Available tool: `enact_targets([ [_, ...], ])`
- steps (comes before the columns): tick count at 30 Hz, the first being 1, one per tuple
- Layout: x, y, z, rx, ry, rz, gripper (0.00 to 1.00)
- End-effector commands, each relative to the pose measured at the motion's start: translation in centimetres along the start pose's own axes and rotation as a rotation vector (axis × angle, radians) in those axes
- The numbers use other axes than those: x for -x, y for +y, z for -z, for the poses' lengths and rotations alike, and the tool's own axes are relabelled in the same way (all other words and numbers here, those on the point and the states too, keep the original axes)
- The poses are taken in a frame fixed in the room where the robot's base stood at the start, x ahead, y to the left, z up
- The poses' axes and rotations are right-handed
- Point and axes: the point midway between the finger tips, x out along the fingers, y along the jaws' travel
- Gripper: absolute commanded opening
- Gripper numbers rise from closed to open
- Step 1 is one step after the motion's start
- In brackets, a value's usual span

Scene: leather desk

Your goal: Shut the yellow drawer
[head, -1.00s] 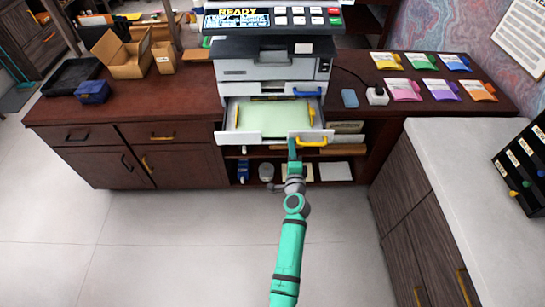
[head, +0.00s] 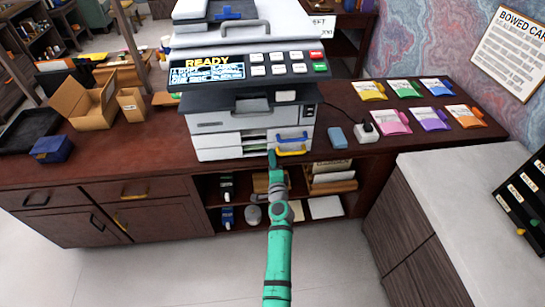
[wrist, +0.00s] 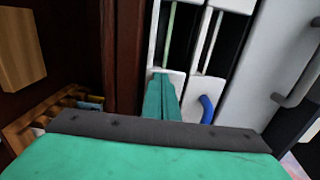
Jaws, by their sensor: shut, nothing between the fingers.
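The yellow drawer is the lower tray of the grey-and-white printer (head: 210,122), marked by its yellow handle (head: 291,153). Its white front (head: 228,153) now sits close to the printer body, and its inside is hidden; I cannot tell if it is fully flush. A blue handle (head: 292,135) is just above the yellow one. My gripper (head: 272,158) is shut and empty, its tips at the drawer front just left of the yellow handle. In the wrist view, the closed fingers (wrist: 162,98) meet the white front beside the blue handle (wrist: 207,108); the yellow handle is hidden there.
The printer stands on a dark red wooden desk (head: 120,155) with open shelves below, holding bottles and paper. A grey-white counter (head: 460,190) is at the right.

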Motion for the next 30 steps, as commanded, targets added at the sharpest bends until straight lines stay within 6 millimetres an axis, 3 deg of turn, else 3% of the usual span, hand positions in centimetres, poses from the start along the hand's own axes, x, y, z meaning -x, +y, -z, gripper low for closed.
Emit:
enact_targets([
  [20, 0.0, -0.2, -0.1, 0.0, 0.001, 0.002, 0.0],
  [26, 2.1, 0.0, 0.0, -0.001, 0.001, 0.001, 0.0],
  [30, 4.6, 0.1, -0.1, 0.001, 0.0, -0.001, 0.0],
])
